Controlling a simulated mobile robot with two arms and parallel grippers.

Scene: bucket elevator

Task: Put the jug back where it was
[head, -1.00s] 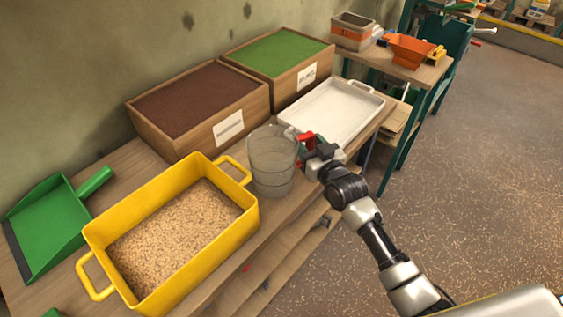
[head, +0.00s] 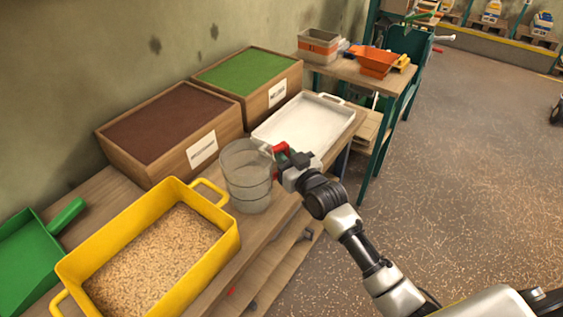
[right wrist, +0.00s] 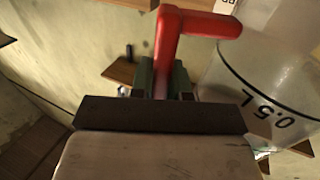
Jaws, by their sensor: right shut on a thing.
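The jug (head: 246,176) is a clear, upright, see-through vessel with a red handle (head: 279,149). In the head view it is at the bench's front edge, between the yellow tray and the white tray. I cannot tell whether its base touches the bench. My right gripper (head: 285,158) is shut on the red handle, at the jug's right side. In the right wrist view the red handle (right wrist: 196,25) rises from between the fingers (right wrist: 164,80), and the jug wall (right wrist: 265,90) shows a "0.5 L" mark. The jug looks empty. My left gripper is out of view.
The yellow tray (head: 228,237) holds grain-like pellets. The white tray (head: 300,125) is behind the jug. Wooden boxes of brown (head: 167,122) and green (head: 247,76) material line the wall. A green dustpan (head: 30,255) lies at left. Open floor is at right.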

